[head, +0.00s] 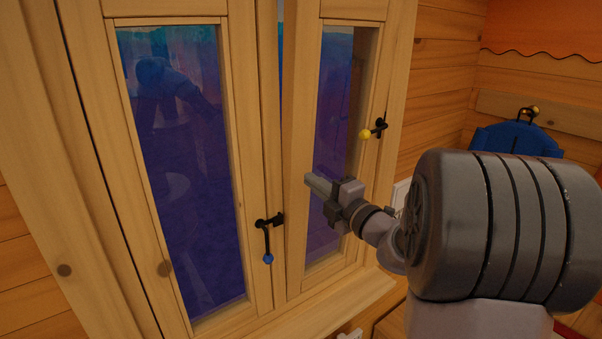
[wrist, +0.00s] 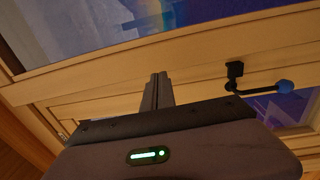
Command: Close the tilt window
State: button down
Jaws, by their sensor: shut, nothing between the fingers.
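The window has two wooden sashes in the head view. The right sash (head: 299,130) leans inward at its top, with a gap beside the left sash (head: 234,130) that narrows downward. The right sash's black handle with a yellow knob (head: 365,134) is roughly level, on its right stile. The left sash's black handle with a blue knob (head: 268,259) hangs down; a blue-knobbed handle also shows in the wrist view (wrist: 283,87). My gripper (head: 312,181) is shut and empty, its tips at the right sash's left stile. I cannot tell whether they touch. The fingers (wrist: 160,82) lie near wood in the wrist view.
A wooden sill (head: 330,303) runs below the window. My arm fills the lower right of the head view.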

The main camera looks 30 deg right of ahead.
aim_at(296, 165)
jog(key=w, duration=0.4)
jog(key=shift+w+a+r, duration=0.2)
jog(key=shift+w, duration=0.1)
jog(key=shift+s, duration=0.1)
jog(key=shift+g, duration=0.5)
jog(key=w+p, duration=0.2)
jog(key=p, duration=0.1)
jog(key=w+r+p, duration=0.1)
jog(key=w+p, duration=0.1)
jog(key=p, duration=0.1)
jog(key=shift+w+a+r+p, duration=0.15)
jog(key=shift+w+r+p, duration=0.05)
jog(key=shift+w+p, duration=0.15)
jog(key=shift+s, duration=0.15)
jog(key=shift+p, duration=0.3)
jog(key=shift+f, duration=0.1)
jog(key=shift+s, duration=0.1)
